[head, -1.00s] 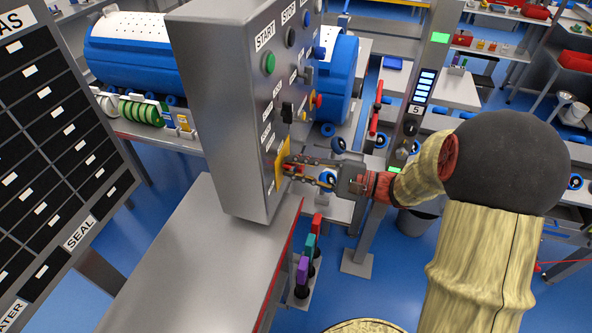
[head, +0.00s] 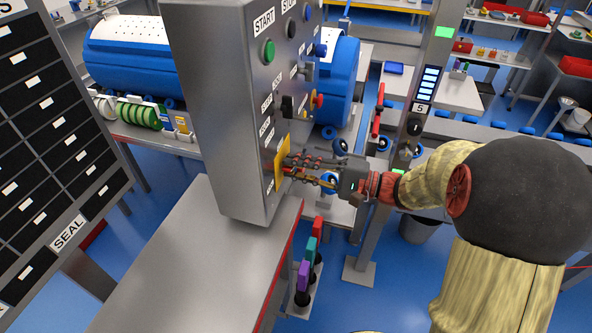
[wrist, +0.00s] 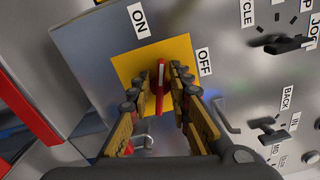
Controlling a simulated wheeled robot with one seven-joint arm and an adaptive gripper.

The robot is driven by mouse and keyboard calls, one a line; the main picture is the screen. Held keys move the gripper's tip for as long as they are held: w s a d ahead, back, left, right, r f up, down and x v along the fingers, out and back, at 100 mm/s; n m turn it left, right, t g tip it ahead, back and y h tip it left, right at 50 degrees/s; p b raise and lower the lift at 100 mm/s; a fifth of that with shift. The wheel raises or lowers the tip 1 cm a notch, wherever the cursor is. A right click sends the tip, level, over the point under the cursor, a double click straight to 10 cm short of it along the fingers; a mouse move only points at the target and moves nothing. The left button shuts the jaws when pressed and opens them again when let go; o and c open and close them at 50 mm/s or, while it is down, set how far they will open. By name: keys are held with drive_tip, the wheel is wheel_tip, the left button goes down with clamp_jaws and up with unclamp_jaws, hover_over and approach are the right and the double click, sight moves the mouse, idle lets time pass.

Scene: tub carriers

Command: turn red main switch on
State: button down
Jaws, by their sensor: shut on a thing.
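The red main switch (wrist: 160,88) sits on a yellow plate (wrist: 130,68) on the grey panel, and its white-marked handle stands upright in the wrist view. An ON label (wrist: 138,20) lies beyond the plate's upper left edge. An OFF label (wrist: 204,62) lies off its right side. The handle points between the two labels. My gripper (wrist: 162,80) is shut on the switch, one finger on each side of the handle. In the head view, my gripper (head: 287,166) reaches the yellow plate (head: 281,152) from the right, and its fingertips mostly hide the switch.
The grey control cabinet (head: 215,110) carries a green START button (head: 268,51), black knobs and a red button (head: 317,101) above the plate. A grey bench (head: 190,265) runs below it. A grey post (head: 408,125) stands close behind my wrist. Black levers (wrist: 272,136) sit right of my fingers.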

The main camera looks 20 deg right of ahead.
drive_tip(key=shift+f+n+b, duration=0.45)
drive_tip(key=shift+n+b, duration=0.75)
drive_tip(key=shift+b, duration=0.25)
idle(1.7)
drive_tip(key=c, duration=2)
unclamp_jaws()
drive_tip(key=shift+o, duration=1.3)
drive_tip(key=shift+r, duration=0.15)
drive_tip(key=v, duration=1.2)
